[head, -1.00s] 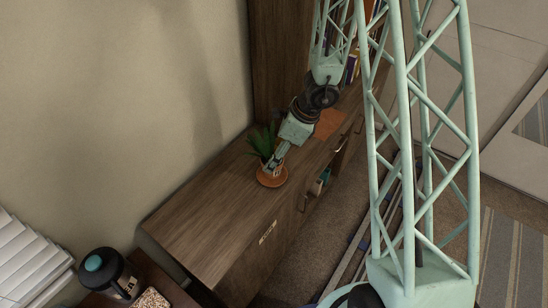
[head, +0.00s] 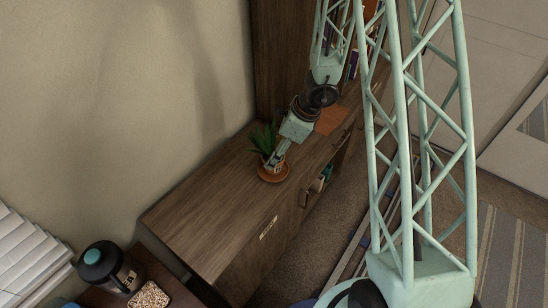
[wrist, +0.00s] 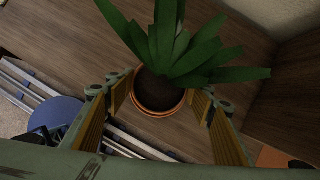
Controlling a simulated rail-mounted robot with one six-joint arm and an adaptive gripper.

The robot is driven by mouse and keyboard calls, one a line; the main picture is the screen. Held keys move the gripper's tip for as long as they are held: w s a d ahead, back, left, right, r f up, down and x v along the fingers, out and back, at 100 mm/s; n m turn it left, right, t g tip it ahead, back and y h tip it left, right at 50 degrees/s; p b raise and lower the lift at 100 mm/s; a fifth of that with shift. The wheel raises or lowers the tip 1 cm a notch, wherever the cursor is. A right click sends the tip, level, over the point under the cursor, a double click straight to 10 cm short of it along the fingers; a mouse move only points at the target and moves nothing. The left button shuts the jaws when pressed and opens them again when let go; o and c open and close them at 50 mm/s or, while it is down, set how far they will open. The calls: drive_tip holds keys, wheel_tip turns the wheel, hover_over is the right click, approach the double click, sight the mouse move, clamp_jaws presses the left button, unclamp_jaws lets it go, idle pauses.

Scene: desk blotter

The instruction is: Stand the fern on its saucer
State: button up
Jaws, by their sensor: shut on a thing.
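The fern (head: 264,138) has green leaves and stands upright in a small pot on the wooden cabinet top. In the wrist view the fern (wrist: 185,45) rises from dark soil inside an orange-brown pot rim (wrist: 160,112). The round terracotta saucer (head: 274,178) lies on the cabinet, its front edge showing below the pot. My gripper (head: 277,160) reaches down at the pot from the upper right. In the wrist view its fingers (wrist: 162,102) are on both sides of the pot, shut on it. I cannot tell whether the pot's base touches the saucer.
An orange-brown blotter (head: 331,120) lies on the cabinet behind my gripper. The cabinet top (head: 215,215) is clear at the front left. A wall stands behind it.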

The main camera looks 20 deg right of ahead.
drive_tip(key=shift+f, duration=0.45)
drive_tip(key=shift+f+b, duration=0.15)
drive_tip(key=shift+b, duration=0.2)
drive_tip(key=o, duration=1.1)
drive_tip(key=shift+r, duration=0.2)
drive_tip(key=shift+d+r+p, duration=0.1)
drive_tip(key=shift+r+p, duration=0.15)
drive_tip(key=shift+p, duration=0.1)
drive_tip(key=p+v, duration=0.3)
drive_tip(key=v, duration=0.8)
drive_tip(key=shift+s+d+r, duration=0.1)
drive_tip(key=shift+d+r, duration=0.05)
drive_tip(key=shift+r, duration=0.05)
drive_tip(key=shift+r, duration=0.1)
